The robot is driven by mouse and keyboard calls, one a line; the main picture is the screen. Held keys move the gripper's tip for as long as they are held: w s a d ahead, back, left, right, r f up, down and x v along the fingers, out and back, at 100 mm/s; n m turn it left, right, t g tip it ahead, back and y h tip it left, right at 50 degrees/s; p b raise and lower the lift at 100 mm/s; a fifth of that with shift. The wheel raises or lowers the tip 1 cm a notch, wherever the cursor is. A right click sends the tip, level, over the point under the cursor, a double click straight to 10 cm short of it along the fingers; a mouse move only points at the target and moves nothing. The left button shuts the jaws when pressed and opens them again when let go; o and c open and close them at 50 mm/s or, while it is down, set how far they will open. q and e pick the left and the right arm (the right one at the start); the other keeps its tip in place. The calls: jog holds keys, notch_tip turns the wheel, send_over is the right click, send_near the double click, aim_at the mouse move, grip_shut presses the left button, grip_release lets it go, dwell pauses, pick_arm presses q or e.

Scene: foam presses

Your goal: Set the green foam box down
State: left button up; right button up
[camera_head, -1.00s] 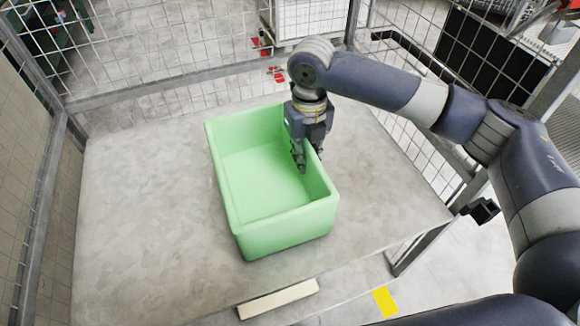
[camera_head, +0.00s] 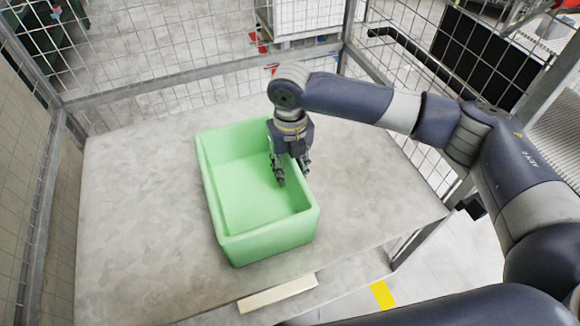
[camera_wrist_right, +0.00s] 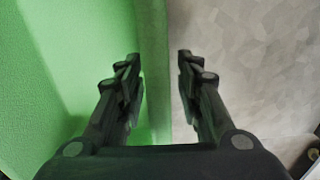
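The green foam box (camera_head: 222,215) is an open, empty tub standing upright, apparently resting on the grey table (camera_head: 130,220). My right gripper (camera_head: 292,175) comes down over the box's right wall, with one finger inside and one outside. In the right wrist view the gripper (camera_wrist_right: 158,58) has its fingers spread on either side of the green wall (camera_wrist_right: 155,85), with a visible gap on the outer side. It is open and not clamped on the wall. My left gripper is not in view. The underside of the box is hidden.
Wire mesh fencing (camera_head: 160,105) with metal posts encloses the back and left of the table. Bare tabletop lies left and right of the box. A pale strip (camera_head: 277,294) is at the table's front edge, and a yellow floor mark (camera_head: 383,295) lies beyond.

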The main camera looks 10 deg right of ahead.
notch_tip(320, 180, up, 12)
jog(key=shift+b, duration=0.6)
dwell(0.4)
